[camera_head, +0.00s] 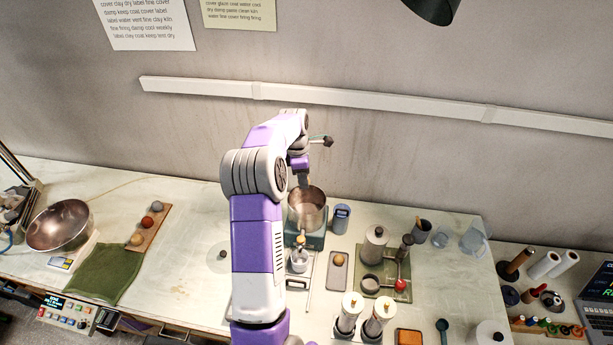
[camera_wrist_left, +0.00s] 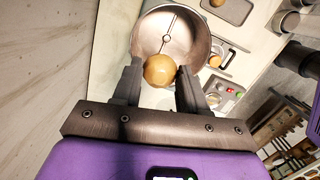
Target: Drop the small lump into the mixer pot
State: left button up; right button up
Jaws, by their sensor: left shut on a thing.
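My left gripper (camera_wrist_left: 160,78) is shut on a tan, round lump (camera_wrist_left: 159,70), with one dark finger on each side of it. The mixer pot (camera_wrist_left: 150,32) is an open, round metal pot, and the lump shows in front of its opening. In the head view the pot (camera_head: 309,212) sits in a green mixer base (camera_head: 312,241) near the middle of the table. My left gripper (camera_head: 303,180) is at the pot's far-left rim from above; my arm hides much of it, and I cannot make out the held lump there. My right gripper is not in view.
Another tan lump (camera_head: 338,259) lies on a grey tray right of the mixer. A board (camera_head: 151,228) with several lumps and a metal bowl (camera_head: 59,226) stand at the left. A blue container (camera_head: 341,218) is close right of the pot. Bottles and tools crowd the right.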

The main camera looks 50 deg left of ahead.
pick_arm(q)
jog(key=f+b, duration=0.1)
jog(key=f, duration=0.1)
jog(key=f+b, duration=0.2)
jog(key=f, duration=0.1)
jog(key=shift+s+f, duration=0.2)
jog(key=shift+f, duration=0.15)
jog(key=o, duration=1.1)
jog(key=shift+o, duration=0.2)
notch_tip(320, 180, up, 8)
jog(key=shift+s+a+f+b, duration=0.2)
jog(key=shift+s+a+b, duration=0.05)
jog(key=shift+s+b, duration=0.1)
